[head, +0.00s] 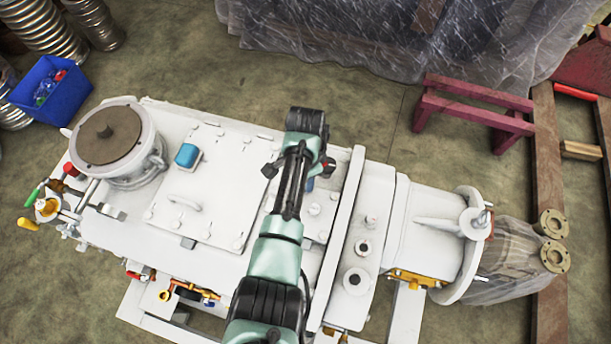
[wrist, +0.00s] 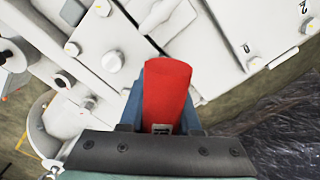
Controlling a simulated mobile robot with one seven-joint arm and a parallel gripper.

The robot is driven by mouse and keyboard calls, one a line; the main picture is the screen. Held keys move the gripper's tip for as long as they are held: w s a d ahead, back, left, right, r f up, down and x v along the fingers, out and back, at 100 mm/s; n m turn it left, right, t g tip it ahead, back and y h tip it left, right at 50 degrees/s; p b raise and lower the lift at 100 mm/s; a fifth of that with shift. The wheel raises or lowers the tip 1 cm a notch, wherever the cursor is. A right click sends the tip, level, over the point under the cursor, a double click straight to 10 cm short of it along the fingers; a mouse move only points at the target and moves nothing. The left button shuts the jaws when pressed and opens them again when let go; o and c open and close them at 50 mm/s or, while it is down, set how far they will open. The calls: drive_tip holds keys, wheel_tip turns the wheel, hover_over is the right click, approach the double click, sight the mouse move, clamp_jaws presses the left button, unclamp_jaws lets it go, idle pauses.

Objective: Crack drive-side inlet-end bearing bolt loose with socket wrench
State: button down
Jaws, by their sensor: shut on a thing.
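My gripper (wrist: 165,105) is shut on a red cylindrical handle (wrist: 168,90), which I take to be the socket wrench. Its blue fingers show on both sides of the handle. The socket end is hidden, so I cannot tell whether it sits on a bolt. The white vacuum pump (head: 225,250) lies under my arm. White hex bolt heads, one large (wrist: 112,61) and one smaller (wrist: 72,48), show left of the handle in the wrist view. I cannot tell which is the bearing bolt. In the head view my arm mostly hides the gripper.
A round port with a brown cover (head: 107,133) and a blue-capped fitting (head: 187,155) stand on the pump's left part. A blue bin (head: 55,95), a dark red stand (head: 470,105) and plastic sheeting (head: 390,35) surround it.

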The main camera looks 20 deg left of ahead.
drive_tip(key=shift+r+p, duration=1.55)
drive_tip(key=shift+r, duration=0.05)
drive_tip(key=shift+f, duration=0.1)
